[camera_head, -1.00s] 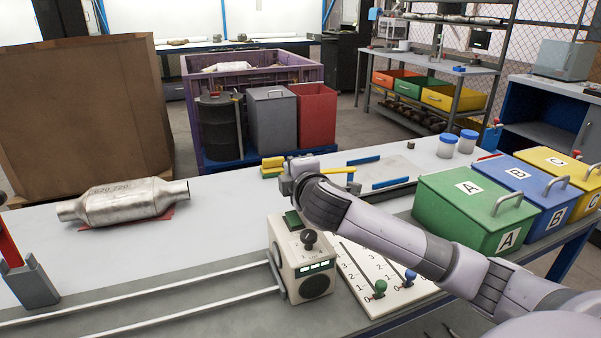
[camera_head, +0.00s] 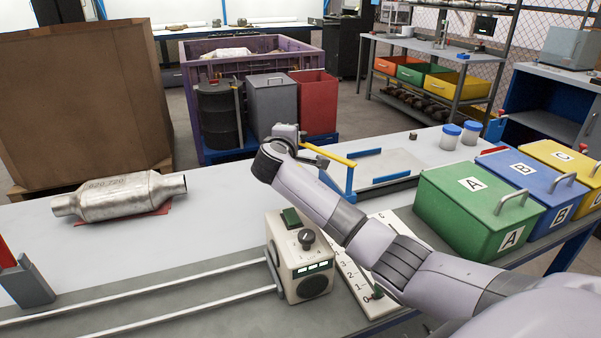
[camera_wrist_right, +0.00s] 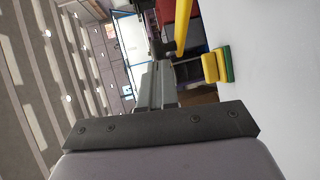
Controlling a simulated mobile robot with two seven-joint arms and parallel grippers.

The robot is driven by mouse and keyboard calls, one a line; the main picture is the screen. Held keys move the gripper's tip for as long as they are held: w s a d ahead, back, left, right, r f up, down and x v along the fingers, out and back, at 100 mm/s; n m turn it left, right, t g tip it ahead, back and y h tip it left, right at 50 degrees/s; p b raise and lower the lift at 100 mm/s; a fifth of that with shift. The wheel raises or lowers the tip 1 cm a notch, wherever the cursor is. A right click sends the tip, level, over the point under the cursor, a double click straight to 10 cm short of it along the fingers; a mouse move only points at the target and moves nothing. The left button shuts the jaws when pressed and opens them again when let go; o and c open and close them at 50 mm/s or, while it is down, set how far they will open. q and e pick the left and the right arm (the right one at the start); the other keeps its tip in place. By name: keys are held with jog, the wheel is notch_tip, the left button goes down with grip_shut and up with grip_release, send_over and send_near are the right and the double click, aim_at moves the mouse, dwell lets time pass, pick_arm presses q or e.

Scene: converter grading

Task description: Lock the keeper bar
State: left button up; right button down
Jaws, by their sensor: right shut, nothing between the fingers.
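The keeper bar appears to be the yellow bar (camera_head: 328,154) at the left end of the blue-railed frame (camera_head: 392,178). It slants down to the right, to the top of a blue post (camera_head: 350,180). My right gripper (camera_head: 296,140) is up at the bar's left end, partly hidden by its own wrist; I cannot tell whether it touches the bar. In the right wrist view the fingers (camera_wrist_right: 158,84) are together and empty, and the yellow bar (camera_wrist_right: 182,24) shows beyond them, up and to the right. My left gripper is out of view.
A metal converter (camera_head: 118,197) lies on a red mat at left. A dial box (camera_head: 300,262) stands below my right arm. Green (camera_head: 470,207), blue and yellow lidded bins stand at right. A yellow-green sponge (camera_wrist_right: 215,67) shows in the right wrist view.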

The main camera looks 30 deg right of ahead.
jog(key=shift+m+g+h, duration=0.5)
jog(key=shift+m+g, duration=0.1)
jog(key=d, duration=0.1)
jog(key=w+d, duration=0.1)
jog(key=d, duration=0.3)
jog(key=shift+w, duration=0.25)
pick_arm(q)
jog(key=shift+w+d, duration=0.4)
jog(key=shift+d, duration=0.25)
pick_arm(e)
jog(key=shift+w+d, duration=0.15)
jog(key=shift+d, duration=1)
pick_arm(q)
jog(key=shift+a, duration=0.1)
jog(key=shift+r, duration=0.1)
pick_arm(e)
jog(key=shift+v, duration=3.65)
